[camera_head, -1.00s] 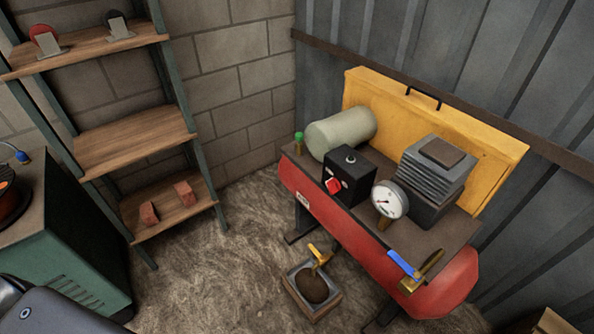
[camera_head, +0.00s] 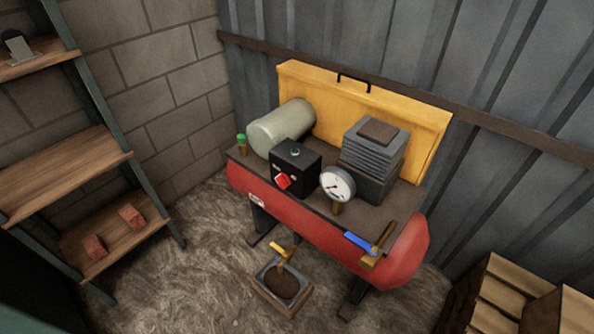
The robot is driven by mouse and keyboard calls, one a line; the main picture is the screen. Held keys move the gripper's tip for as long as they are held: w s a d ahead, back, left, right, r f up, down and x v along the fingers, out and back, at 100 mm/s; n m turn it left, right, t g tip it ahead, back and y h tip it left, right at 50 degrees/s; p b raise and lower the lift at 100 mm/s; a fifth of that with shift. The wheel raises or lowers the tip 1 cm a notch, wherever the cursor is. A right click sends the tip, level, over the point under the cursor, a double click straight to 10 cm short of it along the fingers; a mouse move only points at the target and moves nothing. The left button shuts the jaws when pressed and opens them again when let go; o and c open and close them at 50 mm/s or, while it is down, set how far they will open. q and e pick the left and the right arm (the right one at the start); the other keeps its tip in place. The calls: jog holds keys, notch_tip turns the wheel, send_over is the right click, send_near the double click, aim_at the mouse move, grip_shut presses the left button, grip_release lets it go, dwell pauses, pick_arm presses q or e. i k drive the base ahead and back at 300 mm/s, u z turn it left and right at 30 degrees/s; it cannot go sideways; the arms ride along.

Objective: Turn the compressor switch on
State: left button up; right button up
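The compressor has a red tank (camera_head: 310,226) with a dark top plate and stands against the metal wall. On the plate sits a black switch box (camera_head: 297,166) with a red switch knob (camera_head: 283,181) on its front face. The knob looks tilted; I cannot tell from its angle whether it is on or off. A round white pressure gauge (camera_head: 337,185) stands right of the box. A brass valve with a blue handle (camera_head: 361,243) is at the right end. Neither of my grippers shows in the view.
A tray with a brass tap (camera_head: 283,255) above it sits on the floor below the tank. A shelf (camera_head: 66,170) with red blocks stands at left. A wooden crate (camera_head: 503,290) is at lower right. Open floor lies in front of the compressor.

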aim_at(283, 180)
jog(key=z, duration=2.15)
jog(key=k, duration=0.4)
jog(key=u, duration=0.8)
